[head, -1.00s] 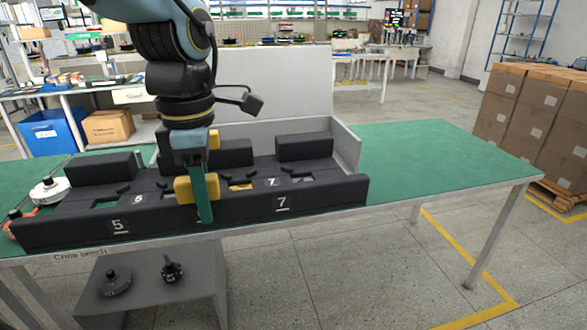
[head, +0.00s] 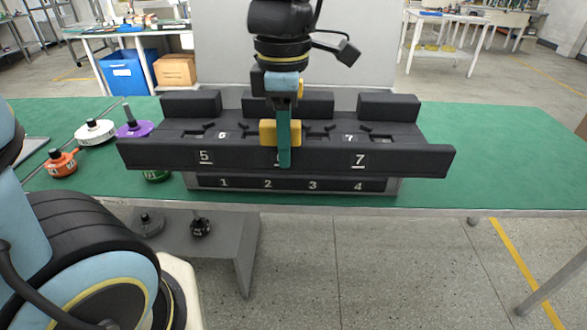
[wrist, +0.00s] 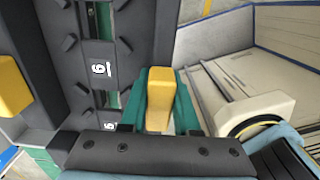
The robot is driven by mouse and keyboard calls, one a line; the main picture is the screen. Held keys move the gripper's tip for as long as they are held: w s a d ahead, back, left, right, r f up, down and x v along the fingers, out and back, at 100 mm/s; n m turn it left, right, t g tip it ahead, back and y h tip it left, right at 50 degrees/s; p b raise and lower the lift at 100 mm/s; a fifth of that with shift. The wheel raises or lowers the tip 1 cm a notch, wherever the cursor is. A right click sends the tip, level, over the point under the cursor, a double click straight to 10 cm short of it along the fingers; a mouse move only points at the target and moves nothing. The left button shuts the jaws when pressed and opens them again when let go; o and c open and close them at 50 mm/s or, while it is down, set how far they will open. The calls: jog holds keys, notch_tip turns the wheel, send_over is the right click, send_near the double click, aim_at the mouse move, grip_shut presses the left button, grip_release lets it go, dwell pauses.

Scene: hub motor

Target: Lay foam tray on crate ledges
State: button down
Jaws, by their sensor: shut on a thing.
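The foam tray (head: 400,158) is a long dark grey tray with raised blocks at the back and numbers 5 and 7 on its front wall. My gripper (head: 283,140) is shut on the middle of that front wall, with teal fingers and yellow pads. The tray looks level and hangs over the crate (head: 393,187), reaching past it on both sides. The crate's front shows a dark layer numbered 1 to 4 below the tray. The tray hides the crate's ledges, so contact cannot be told. In the wrist view the tray (wrist: 135,35) runs beside my gripper (wrist: 160,105).
On the green bench (head: 510,150), left of the tray, are a white hub motor (head: 94,132), an orange one (head: 62,162) and a purple one (head: 134,130). A green part lies partly under the tray. A tall grey panel (head: 225,55) stands behind. Bench space at right is clear.

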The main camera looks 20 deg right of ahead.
aim_at(286, 171)
notch_tip(286, 171, down, 6)
jog(key=b, duration=0.3)
jog(key=shift+w+d+r, duration=0.1)
jog(key=shift+w+r, duration=0.05)
jog(key=shift+r, duration=0.05)
jog(key=shift+w+d+b, duration=0.1)
jog(key=shift+w+d, duration=1.25)
jog(key=shift+w, duration=1.55)
jog(key=shift+w+d+b, duration=0.1)
jog(key=shift+w+d, duration=1.25)
jog(key=shift+w, duration=1.5)
jog(key=shift+w+d+b, duration=0.1)
jog(key=shift+w+d, duration=1.25)
jog(key=shift+w, duration=1.55)
notch_tip(286, 171, down, 6)
jog(key=b, duration=0.2)
jog(key=shift+w+d+b, duration=0.15)
jog(key=shift+w+b, duration=0.15)
jog(key=shift+b, duration=0.1)
jog(key=shift+f+b, duration=0.3)
jog(key=shift+f, duration=0.35)
jog(key=c, duration=0.6)
grip_release()
jog(key=shift+o, duration=0.2)
